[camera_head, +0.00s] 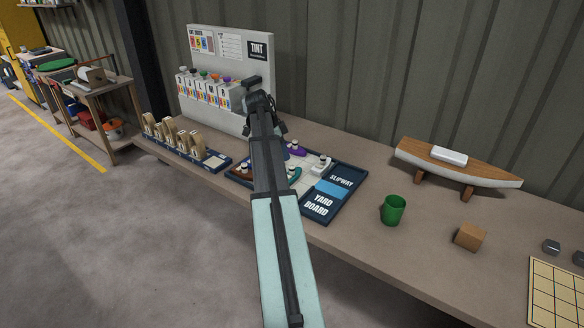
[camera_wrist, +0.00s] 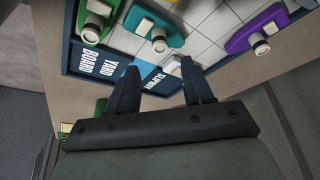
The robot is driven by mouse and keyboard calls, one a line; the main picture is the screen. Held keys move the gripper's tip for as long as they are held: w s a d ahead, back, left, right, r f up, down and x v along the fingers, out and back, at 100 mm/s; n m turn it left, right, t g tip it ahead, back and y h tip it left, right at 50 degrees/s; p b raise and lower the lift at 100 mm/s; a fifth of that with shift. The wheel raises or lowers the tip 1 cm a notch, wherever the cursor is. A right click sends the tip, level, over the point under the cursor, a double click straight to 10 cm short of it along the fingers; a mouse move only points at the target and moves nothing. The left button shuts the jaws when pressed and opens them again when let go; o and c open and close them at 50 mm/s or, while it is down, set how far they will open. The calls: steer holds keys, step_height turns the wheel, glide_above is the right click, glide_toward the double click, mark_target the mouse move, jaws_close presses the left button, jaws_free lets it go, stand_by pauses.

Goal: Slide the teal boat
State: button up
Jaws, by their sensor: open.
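The yard board (camera_head: 311,211) is a dark blue tray with a pale grid and a light blue slipway patch (camera_head: 331,188). The teal boat (camera_head: 294,174) lies on the grid, partly hidden by my arm in the head view. In the wrist view the teal boat (camera_wrist: 172,37) shows near the top middle, with a pale round knob. My gripper (camera_wrist: 158,66) is open, with nothing seen between its fingers. It appears above the board, apart from the teal boat.
A purple boat (camera_wrist: 262,30) and a green boat (camera_wrist: 95,22) lie either side of the teal one in the wrist view. A green cup (camera_head: 393,210), wooden block (camera_head: 469,236) and model boat (camera_head: 458,165) stand right.

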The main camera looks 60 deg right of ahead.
mark_target(292, 166)
steer(key=x, duration=0.8)
steer(key=shift+f, duration=0.3)
jaws_close()
steer(key=shift+d, duration=0.15)
